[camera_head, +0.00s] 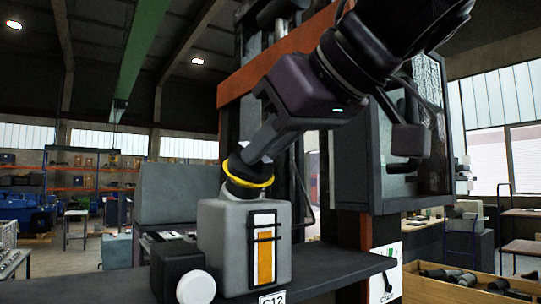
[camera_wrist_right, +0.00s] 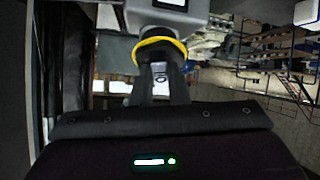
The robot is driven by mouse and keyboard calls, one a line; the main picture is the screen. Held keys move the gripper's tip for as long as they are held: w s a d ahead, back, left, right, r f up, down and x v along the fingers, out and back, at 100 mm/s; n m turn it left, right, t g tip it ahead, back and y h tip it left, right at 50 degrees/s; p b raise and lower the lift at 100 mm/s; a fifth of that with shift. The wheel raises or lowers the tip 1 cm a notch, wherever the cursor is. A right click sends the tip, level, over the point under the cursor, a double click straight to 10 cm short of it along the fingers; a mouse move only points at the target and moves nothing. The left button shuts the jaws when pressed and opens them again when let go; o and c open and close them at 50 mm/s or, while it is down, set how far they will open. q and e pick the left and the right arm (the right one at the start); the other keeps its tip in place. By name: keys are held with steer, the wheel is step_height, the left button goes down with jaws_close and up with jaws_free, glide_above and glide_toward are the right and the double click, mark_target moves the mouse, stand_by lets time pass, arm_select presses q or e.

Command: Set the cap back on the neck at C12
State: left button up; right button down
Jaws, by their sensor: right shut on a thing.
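The C12 unit is a grey box (camera_head: 222,240) with an orange-striped front and a C12 label (camera_head: 271,299) at its lower edge. A black cap with a yellow ring (camera_head: 262,183) is at the neck on top of the box, and the ring looks slightly tilted. My right gripper (camera_head: 250,160) reaches down from the upper right and is shut on the cap. In the right wrist view the yellow ring (camera_wrist_right: 160,42) shows at the fingertips, with the grey box just beyond. The fingers hide part of the cap, and I cannot tell whether it is fully seated. My left gripper is not in view.
The box stands on a dark shelf (camera_head: 335,268). A black block with a white round face (camera_head: 196,288) is close at its left. A dark post and cabinet (camera_head: 385,185) stand behind to the right. A wooden crate of parts (camera_head: 420,292) is at lower right.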

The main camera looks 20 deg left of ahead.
steer(key=shift+f+m, duration=0.2)
steer(key=shift+m, duration=0.2)
steer(key=c, duration=1.3)
jaws_free()
steer(key=shift+r, duration=0.1)
